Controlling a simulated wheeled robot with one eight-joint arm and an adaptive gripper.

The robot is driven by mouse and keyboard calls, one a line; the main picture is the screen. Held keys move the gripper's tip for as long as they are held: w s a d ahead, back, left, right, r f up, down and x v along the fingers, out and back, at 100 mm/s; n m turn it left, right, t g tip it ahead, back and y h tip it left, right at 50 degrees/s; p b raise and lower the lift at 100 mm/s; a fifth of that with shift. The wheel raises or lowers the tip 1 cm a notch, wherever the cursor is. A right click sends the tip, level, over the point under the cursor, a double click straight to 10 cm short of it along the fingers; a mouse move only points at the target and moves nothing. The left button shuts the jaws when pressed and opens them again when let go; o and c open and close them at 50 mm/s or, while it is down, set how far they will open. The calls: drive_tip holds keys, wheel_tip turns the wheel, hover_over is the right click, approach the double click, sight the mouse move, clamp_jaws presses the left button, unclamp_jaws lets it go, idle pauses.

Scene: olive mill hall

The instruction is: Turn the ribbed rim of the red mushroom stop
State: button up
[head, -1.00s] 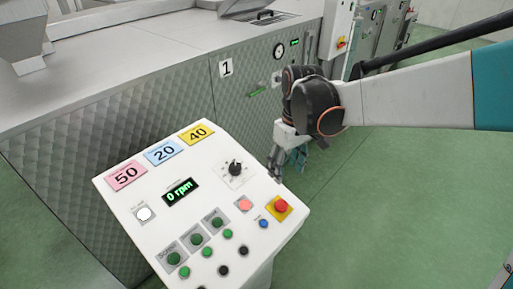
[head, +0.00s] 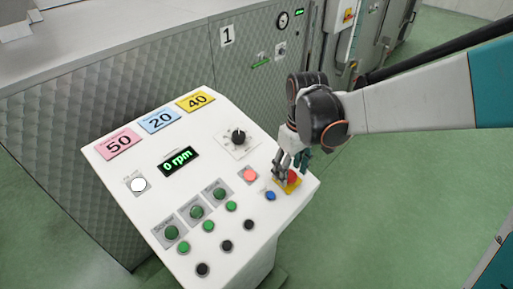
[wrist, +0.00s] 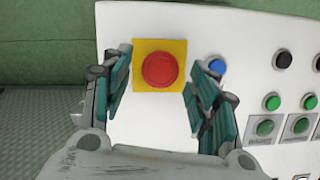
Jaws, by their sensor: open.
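The red mushroom stop (head: 292,176) sits on a yellow square plate (head: 288,187) at the right corner of the white control panel. In the head view my gripper (head: 290,172) is right at it and partly covers it. In the wrist view the red stop (wrist: 160,70) is round, seen from above, on its yellow plate (wrist: 139,46). My gripper (wrist: 157,88) is open, with one teal-padded finger to each side of the stop. Gaps show between both fingers and the red cap. The ribs of the rim are too small to make out.
A blue button (head: 270,196) lies close beside the stop, by the right finger in the wrist view. A lit red button (head: 250,175), a black rotary knob (head: 238,137) and several green and black buttons share the panel (head: 140,217). Green floor (head: 390,230) is free to the right.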

drive_tip(key=shift+f, duration=0.55)
drive_tip(key=c, duration=1.1)
drive_tip(key=shift+o, duration=0.2)
drive_tip(key=shift+m, duration=0.3)
drive_tip(key=m+y, duration=0.1)
drive_tip(key=m, duration=0.3)
drive_tip(key=shift+d+g+b, duration=0.1)
drive_tip(key=shift+g+b, duration=0.2)
drive_tip(key=shift+d+m+y, duration=0.1)
drive_tip(key=shift+m+y, duration=0.5)
drive_tip(key=shift+m, duration=1)
